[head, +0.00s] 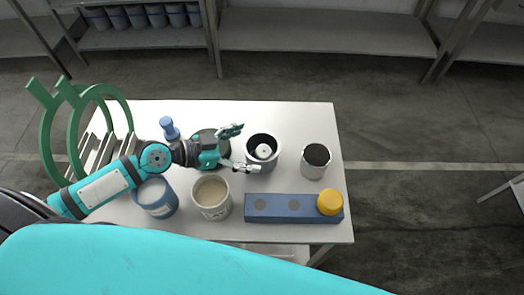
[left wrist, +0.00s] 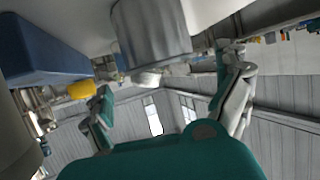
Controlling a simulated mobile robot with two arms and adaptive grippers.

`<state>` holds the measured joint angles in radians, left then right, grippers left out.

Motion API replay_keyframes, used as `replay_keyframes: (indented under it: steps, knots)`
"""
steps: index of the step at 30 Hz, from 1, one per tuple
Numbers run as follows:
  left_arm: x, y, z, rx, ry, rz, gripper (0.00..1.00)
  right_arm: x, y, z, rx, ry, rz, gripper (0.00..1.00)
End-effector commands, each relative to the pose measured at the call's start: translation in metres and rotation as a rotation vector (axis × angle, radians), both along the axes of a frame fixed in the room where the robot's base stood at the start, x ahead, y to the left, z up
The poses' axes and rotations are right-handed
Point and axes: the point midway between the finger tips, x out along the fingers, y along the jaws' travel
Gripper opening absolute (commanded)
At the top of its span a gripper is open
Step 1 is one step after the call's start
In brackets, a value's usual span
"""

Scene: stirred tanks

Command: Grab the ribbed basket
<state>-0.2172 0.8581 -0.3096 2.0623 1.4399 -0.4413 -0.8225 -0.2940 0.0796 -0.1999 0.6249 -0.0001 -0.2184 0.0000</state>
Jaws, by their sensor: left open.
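The ribbed basket appears to be the grey, open-topped cylinder with a dark inside and a white round hub (head: 263,151). It stands upright on the white table. In the left wrist view, which is upside down, a grey cylinder with faint vertical ribs (left wrist: 152,35) shows ahead of the jaws. My left gripper (head: 239,149) is just left of the basket, its fingers spread and pointing toward it. It is open and empty; the fingers also show in the left wrist view (left wrist: 170,75). I cannot tell whether a finger touches the basket. My right gripper is out of view.
A white cylinder with a black top (head: 316,160) stands right of the basket. A blue block (head: 280,207) with a yellow knob (head: 330,202) lies in front. A cream-filled pot (head: 211,197), blue pot (head: 156,197), blue bottle (head: 169,129) and green-ringed rack (head: 75,120) stand leftward.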

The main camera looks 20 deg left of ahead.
Motion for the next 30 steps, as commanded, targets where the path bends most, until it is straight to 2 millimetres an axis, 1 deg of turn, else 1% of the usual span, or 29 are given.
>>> replay_keyframes:
  steps: [1,3,9,15,18,27,28,30]
  knots:
    - [0.006,-0.006,0.002,-0.006,-0.001,0.003,1.0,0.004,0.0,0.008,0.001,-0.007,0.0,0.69]
    - [0.014,-0.015,-0.002,-0.008,-0.002,0.005,1.0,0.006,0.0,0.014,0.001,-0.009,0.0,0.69]
    - [0.028,-0.033,-0.015,-0.002,0.0,0.003,1.0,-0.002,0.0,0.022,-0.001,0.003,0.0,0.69]
    - [0.03,-0.037,-0.019,-0.001,0.001,0.0,1.0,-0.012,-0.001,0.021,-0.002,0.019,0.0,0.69]
    - [0.03,-0.036,-0.019,0.0,0.0,0.001,1.0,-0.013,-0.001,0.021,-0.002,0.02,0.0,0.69]
    - [0.03,-0.036,-0.019,0.0,0.0,0.001,0.61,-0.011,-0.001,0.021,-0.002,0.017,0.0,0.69]
    - [0.03,-0.036,-0.019,0.0,0.0,0.001,0.57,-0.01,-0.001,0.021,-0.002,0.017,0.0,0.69]
    - [0.03,-0.036,-0.019,0.0,0.0,0.001,0.57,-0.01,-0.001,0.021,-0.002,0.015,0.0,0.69]
